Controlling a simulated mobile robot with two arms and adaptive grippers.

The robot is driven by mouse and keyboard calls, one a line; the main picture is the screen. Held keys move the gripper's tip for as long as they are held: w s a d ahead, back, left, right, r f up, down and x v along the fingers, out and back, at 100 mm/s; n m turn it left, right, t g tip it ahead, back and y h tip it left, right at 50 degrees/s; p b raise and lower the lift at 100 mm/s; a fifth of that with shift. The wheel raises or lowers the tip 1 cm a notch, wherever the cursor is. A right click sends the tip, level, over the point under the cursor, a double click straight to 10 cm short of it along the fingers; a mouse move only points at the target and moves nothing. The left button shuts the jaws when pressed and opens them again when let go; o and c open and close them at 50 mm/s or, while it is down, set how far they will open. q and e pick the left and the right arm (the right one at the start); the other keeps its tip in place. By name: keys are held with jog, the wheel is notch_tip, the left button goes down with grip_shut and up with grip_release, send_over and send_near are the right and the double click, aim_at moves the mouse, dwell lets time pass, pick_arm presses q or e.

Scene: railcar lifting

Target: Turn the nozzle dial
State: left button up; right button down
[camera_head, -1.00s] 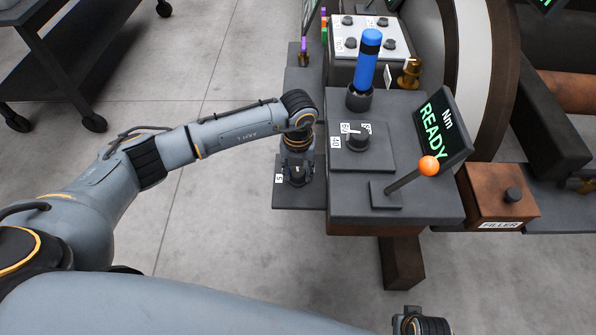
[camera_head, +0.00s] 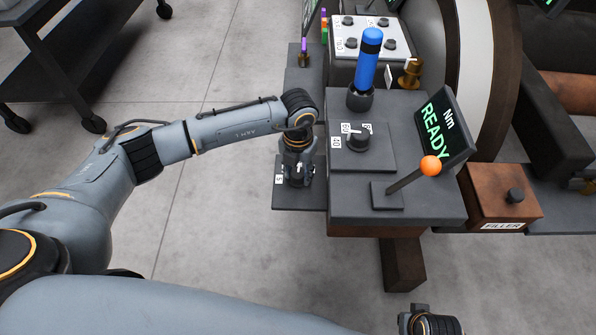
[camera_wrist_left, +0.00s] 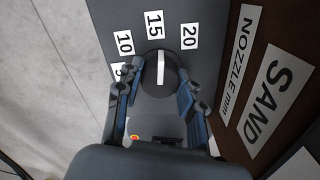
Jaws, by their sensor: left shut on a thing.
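The nozzle dial (camera_wrist_left: 160,72) is a round black knob with a white pointer line, in the left wrist view. It sits on a dark panel with labels 10, 15 and 20 around it; another label is partly hidden. The white line points close to the 15 label (camera_wrist_left: 154,24). My left gripper (camera_wrist_left: 158,85) is shut on the dial, one finger on each side. In the head view my left gripper (camera_head: 297,172) points down over the low dark panel (camera_head: 306,198) and hides the dial. Part of my right arm (camera_head: 430,322) shows at the bottom edge; its fingers are not visible.
Right of the panel stands a grey console (camera_head: 400,208) with another black dial (camera_head: 358,138), an orange-tipped lever (camera_head: 430,166) and a READY screen (camera_head: 443,125). A blue-handled tool (camera_head: 367,62) stands behind. Signs NOZZLE mm (camera_wrist_left: 240,65) and SAND (camera_wrist_left: 278,92) lie beside the dial.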

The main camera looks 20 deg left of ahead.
aim_at(298, 172)
pick_arm(q)
jog(key=o, duration=1.2)
notch_tip(298, 172, up, 12)
